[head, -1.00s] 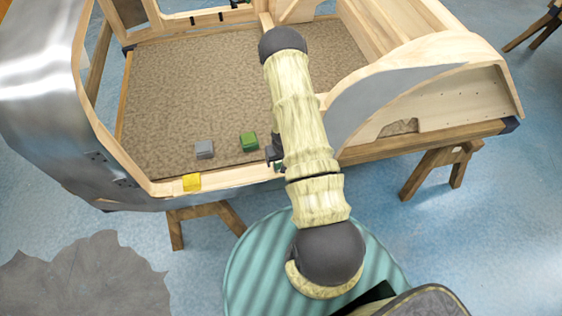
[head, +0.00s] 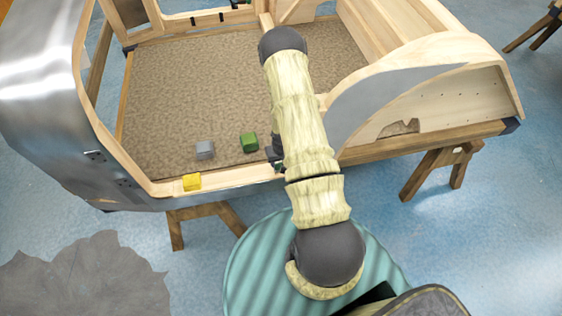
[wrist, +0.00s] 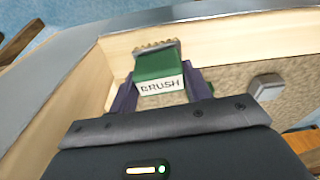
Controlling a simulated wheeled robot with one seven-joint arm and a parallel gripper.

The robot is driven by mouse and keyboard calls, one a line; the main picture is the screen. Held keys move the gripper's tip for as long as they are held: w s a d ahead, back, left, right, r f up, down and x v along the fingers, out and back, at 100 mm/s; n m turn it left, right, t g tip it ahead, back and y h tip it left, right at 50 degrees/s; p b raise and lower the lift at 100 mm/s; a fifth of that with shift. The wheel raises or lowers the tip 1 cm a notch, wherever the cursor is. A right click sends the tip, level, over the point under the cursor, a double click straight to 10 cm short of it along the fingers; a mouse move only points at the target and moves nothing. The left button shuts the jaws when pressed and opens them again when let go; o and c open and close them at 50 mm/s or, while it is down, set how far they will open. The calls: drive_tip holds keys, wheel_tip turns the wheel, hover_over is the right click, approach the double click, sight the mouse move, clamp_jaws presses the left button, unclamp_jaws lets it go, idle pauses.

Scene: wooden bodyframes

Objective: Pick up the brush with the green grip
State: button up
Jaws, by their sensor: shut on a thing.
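The brush (wrist: 160,66) shows in the wrist view as a green block with a white label reading BRUSH and a pale toothed strip along its far edge. My gripper (wrist: 158,88) has a dark finger on each side of it and is shut on it. The toothed strip lies against or just in front of a pale wooden rail; I cannot tell whether it touches. In the head view my arm hides most of the gripper (head: 273,154), and only a small dark green patch shows beside it, near the front rail.
On the brown carpeted floor of the wooden frame lie a green block (head: 249,142) and a grey block (head: 205,149). A yellow block (head: 192,182) sits on the front rail. A curved metal panel (head: 40,90) stands at left and a wooden side wall (head: 440,85) at right.

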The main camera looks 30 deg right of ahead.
drive_tip(key=shift+r, duration=0.15)
wheel_tip(320, 180, up, 8)
drive_tip(key=b, duration=0.2)
drive_tip(key=shift+w+r+b, duration=0.1)
drive_tip(key=shift+r+b, duration=0.15)
drive_tip(key=shift+b, duration=0.05)
drive_tip(key=shift+s+d+r, duration=0.1)
drive_tip(key=shift+s+r, duration=0.15)
drive_tip(key=shift+r, duration=0.4)
